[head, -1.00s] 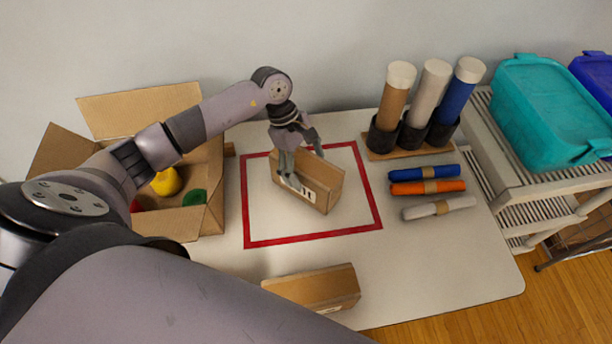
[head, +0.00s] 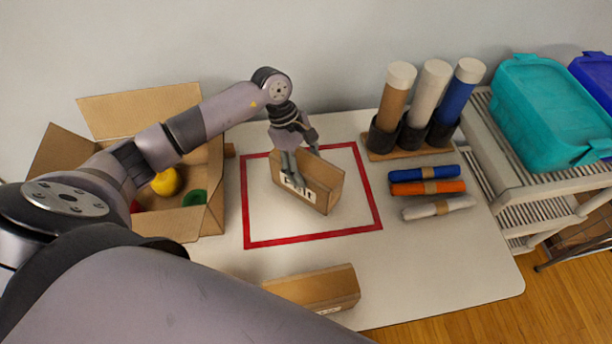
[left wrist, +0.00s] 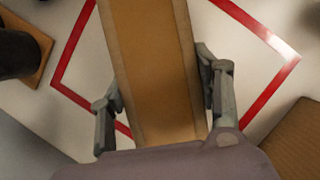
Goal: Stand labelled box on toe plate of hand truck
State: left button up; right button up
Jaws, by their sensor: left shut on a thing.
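The labelled box (head: 325,182) is a brown cardboard box with a white label with dark print on its front face. It stands on the white table inside a red square outline. My left gripper (head: 304,167) comes down over it from above and is shut on it, one finger over the label side and the other behind. In the left wrist view the box (left wrist: 155,60) runs between the two fingers (left wrist: 163,95). My right gripper is not in view. No hand truck can be made out in these frames.
A second brown box (head: 315,288) lies near the table's front edge. An open carton (head: 210,215) with colourful items stands at left. Tubes in a holder (head: 411,137) and several rolls (head: 428,188) lie at right, beside a shelf cart with a teal bin (head: 550,110).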

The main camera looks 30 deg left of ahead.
pick_arm(q)
grip_shut()
jog(key=shift+r, duration=0.15)
